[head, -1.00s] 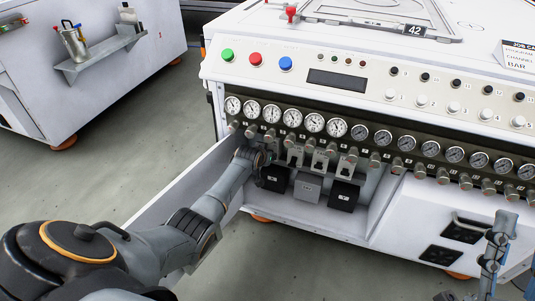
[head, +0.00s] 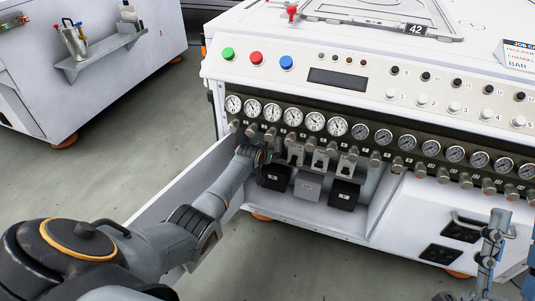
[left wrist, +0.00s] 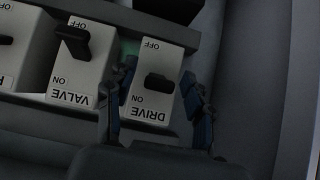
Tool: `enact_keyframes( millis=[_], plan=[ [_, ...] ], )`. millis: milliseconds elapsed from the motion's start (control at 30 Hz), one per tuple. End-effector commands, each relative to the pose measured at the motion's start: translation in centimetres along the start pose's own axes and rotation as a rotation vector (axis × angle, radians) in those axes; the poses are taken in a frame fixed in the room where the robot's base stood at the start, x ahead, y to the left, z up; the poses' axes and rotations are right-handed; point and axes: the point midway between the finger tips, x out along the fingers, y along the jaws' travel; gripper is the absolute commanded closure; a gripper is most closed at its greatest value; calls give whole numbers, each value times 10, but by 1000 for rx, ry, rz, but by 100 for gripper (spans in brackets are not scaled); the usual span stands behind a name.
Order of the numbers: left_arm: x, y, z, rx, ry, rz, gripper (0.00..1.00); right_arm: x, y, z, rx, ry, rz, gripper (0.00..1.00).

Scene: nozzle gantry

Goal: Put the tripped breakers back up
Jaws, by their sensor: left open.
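In the left wrist view, upside down, the DRIVE breaker (left wrist: 150,100) is a pale block with a dark lever (left wrist: 158,83) nearer its ON mark. Beside it the VALVE breaker (left wrist: 75,70) has its lever (left wrist: 72,42) leaning toward OFF. A third breaker (left wrist: 15,45) is cut off by the picture's edge. My left gripper (left wrist: 160,78) is open, its fingers on either side of the DRIVE breaker; contact cannot be told. In the head view, my left gripper (head: 268,157) is inside the open bay, left of the visible pale breakers (head: 320,161). My right gripper (head: 500,222) is at lower right, its opening unclear.
A row of gauges (head: 313,122) and metal knobs (head: 288,140) overhangs the breakers. Black and grey boxes (head: 307,186) sit below them. The bay's white side panel (head: 165,190) stands left, along my left arm. The floor in front is clear.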

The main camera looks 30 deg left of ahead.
Motion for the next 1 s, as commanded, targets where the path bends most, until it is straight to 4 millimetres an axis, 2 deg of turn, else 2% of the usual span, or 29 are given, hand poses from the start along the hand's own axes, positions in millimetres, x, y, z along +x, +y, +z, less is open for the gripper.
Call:
enact_keyframes(
  millis=[267, 800, 1000],
  plan=[
    [-13, 0, 1, 1, 1, 1, 47, 0, 0, 0, 0, -1, 0, 60],
    [-89, 0, 0, 1, 2, 0, 47, 0, 0, 0, 0, 0, 0, 60],
    [-111, 0, 0, 1, 1, 0, 47, 0, 0, 0, 0, 0, 0, 60]
  ],
)
